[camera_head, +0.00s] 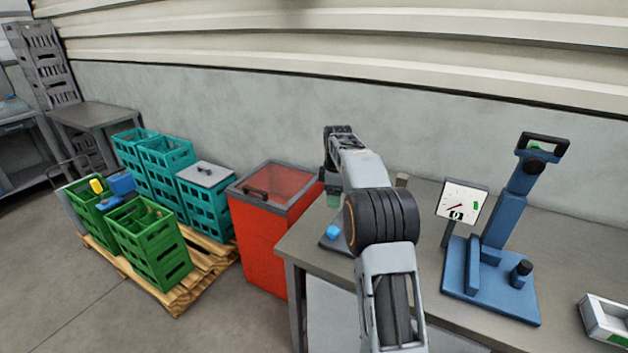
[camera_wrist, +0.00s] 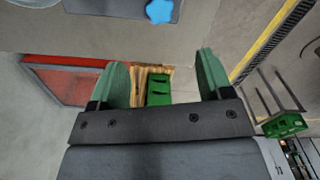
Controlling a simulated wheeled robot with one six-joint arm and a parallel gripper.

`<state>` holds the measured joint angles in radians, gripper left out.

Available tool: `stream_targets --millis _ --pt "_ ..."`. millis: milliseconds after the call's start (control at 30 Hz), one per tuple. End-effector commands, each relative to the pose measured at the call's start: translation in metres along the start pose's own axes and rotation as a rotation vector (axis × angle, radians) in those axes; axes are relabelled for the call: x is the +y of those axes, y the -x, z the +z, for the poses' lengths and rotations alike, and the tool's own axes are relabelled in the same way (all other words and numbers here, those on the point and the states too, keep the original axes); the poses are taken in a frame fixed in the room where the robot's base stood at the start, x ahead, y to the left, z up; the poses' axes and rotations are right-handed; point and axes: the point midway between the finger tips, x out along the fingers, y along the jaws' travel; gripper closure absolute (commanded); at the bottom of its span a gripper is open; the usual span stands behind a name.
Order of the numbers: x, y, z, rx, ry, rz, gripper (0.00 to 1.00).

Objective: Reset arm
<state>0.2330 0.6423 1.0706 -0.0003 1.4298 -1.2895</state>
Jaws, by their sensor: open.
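My gripper (camera_head: 333,198) hangs pointing down over the left end of the grey workbench (camera_head: 298,247), partly hidden by my own arm. In the wrist view its two green fingers (camera_wrist: 162,75) stand wide apart with nothing between them. A blue knob (camera_head: 333,232) on a dark plate lies on the bench just below the gripper. The knob also shows star-shaped at the top of the wrist view (camera_wrist: 160,11), apart from the fingers.
A red bin (camera_head: 262,245) stands left of the bench. Green crates (camera_head: 150,245) and teal crates (camera_head: 165,155) sit on a wooden pallet (camera_head: 172,297). A blue press-like stand (camera_head: 490,280) and a dial gauge (camera_head: 461,201) stand on the bench to the right.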

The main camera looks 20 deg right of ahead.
Motion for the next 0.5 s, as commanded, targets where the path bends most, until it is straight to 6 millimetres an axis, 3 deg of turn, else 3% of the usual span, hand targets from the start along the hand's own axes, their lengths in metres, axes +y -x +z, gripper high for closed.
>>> stream_targets --millis 167,300,400,500 --pt "0.0 0.0 0.0 0.0 -0.019 0.0 0.28" --pt "0.005 -0.003 -0.002 0.01 -0.155 0.026 0.28" --pt "-0.004 -0.032 0.001 0.0 -0.33 0.0 0.28" --pt "-0.028 -0.043 0.005 -0.002 -0.521 -0.006 0.28"
